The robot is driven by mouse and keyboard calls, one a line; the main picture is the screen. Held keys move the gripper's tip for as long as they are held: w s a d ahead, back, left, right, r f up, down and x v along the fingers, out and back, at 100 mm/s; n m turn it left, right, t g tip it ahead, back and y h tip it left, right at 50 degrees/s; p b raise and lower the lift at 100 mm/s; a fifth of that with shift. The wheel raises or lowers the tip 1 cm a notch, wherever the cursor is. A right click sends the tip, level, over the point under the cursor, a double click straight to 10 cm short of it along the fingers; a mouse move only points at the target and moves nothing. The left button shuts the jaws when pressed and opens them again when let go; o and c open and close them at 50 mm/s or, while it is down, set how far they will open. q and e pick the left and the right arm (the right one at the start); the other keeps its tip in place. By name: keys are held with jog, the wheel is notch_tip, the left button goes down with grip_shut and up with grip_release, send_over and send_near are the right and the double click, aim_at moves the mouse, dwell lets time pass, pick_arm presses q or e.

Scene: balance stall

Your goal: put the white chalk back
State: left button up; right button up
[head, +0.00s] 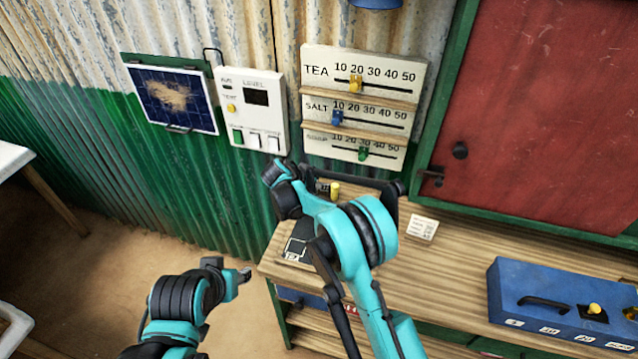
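I cannot make out the white chalk anywhere in the head view. My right arm reaches up over the counter (455,254), and its end (277,172) is in front of the green wall, below the white level box (252,112). Its fingers are too small and turned away to show whether they are open or hold anything. My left gripper (238,280) is low at the left, in front of the counter's left end and over the floor. I see nothing held in it, but its finger gap is unclear.
A slider board (318,92) marked TEA and SALT hangs on the wall. A dark slate (298,250), a yellow piece (335,189) and a small card (423,228) are on the counter. A blue box (552,297) stands at right. The counter's middle is clear.

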jog(key=shift+r, duration=0.2)
jog(key=p+v, duration=0.3)
jog(key=v, duration=0.9)
jog(key=s+d+r+n+g+y, duration=0.1)
jog(key=s+d+r+n, duration=0.1)
jog(key=s+d+r, duration=0.4)
jog(key=s+d+r+n+y, duration=0.2)
jog(key=s+d+r, duration=0.3)
jog(key=d, duration=0.4)
jog(key=s+d+f+n+y, duration=0.1)
jog(key=s+d, duration=0.1)
jog(key=s, duration=0.5)
jog(key=s+d+f+n+t+y, duration=0.1)
jog(key=s+d, duration=0.1)
jog(key=s, duration=0.6)
jog(key=s+d+f+n, duration=0.1)
jog(key=s+d+n, duration=0.1)
jog(key=s, duration=0.5)
jog(key=shift+s+d+y, duration=0.2)
jog(key=shift+d+y, duration=0.2)
jog(key=shift+f, duration=0.1)
notch_tip(320, 180, down, 3)
jog(key=b, duration=0.2)
jog(key=shift+b, duration=0.35)
